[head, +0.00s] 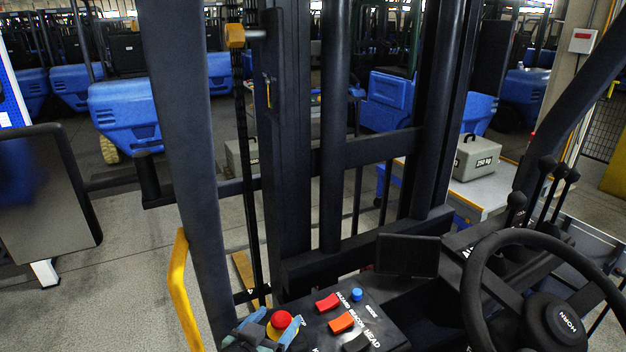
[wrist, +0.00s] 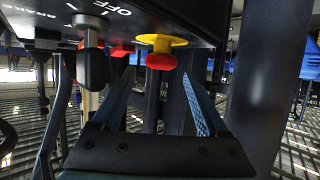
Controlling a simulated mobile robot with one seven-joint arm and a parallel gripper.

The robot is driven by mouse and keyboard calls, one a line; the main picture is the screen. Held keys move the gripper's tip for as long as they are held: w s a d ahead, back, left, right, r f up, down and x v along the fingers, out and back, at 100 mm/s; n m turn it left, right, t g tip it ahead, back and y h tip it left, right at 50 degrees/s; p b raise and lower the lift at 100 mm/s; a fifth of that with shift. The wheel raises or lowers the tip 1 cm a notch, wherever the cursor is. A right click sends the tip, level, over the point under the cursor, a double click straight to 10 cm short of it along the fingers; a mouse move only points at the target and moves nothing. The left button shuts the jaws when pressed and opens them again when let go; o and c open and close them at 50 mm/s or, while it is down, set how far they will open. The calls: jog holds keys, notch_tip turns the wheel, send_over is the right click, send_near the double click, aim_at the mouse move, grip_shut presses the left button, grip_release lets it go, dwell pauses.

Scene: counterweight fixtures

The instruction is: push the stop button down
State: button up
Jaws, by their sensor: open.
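The stop button is a red mushroom cap (head: 281,319) on a yellow collar, at the front left of the black control panel (head: 320,323). In the wrist view, where the panel hangs upside down, the red cap (wrist: 161,62) and yellow collar (wrist: 162,40) show near the top middle. My gripper (head: 272,331) is at the button, one bluish finger on each side of it in the picture. In the wrist view my gripper (wrist: 157,78) is open and empty, its fingertips pointing toward the cap. I cannot tell whether they touch it.
Red (head: 328,302) and orange (head: 342,322) rocker switches and a blue knob (head: 356,295) sit right of the button. A steering wheel (head: 555,315) and levers (head: 545,190) stand further right. A yellow handrail (head: 182,290) and dark mast posts (head: 290,130) bound the left and far side.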

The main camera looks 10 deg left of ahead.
jog(key=r+b+v, duration=0.1)
jog(key=b+v, duration=0.4)
jog(key=v, duration=0.8)
jog(key=w+d+r+t+y+b, duration=0.1)
jog(key=w+d+r+t, duration=0.15)
jog(key=r, duration=0.45)
jog(key=w+d+r+t+y+b, duration=0.1)
jog(key=w+d+r+t, duration=0.15)
jog(key=r, duration=0.35)
jog(key=s+d+r+t+b, duration=0.1)
jog(key=d+r+t, duration=0.1)
jog(key=r, duration=0.5)
jog(key=s+d+r+n+t+b, duration=0.1)
jog(key=d+r, duration=0.3)
jog(key=r, duration=0.4)
jog(key=shift+s+r+t+y, duration=0.2)
jog(key=shift+s+t+y, duration=0.15)
jog(key=shift+t, duration=0.35)
jog(key=s+d+r+t, duration=0.4)
jog(key=s+r, duration=0.4)
jog(key=r, duration=0.3)
jog(key=shift+s+d+r+n+t, duration=0.2)
jog(key=shift+s+d+n+t, duration=0.15)
jog(key=shift+d, duration=0.35)
jog(key=shift+w, duration=0.15)
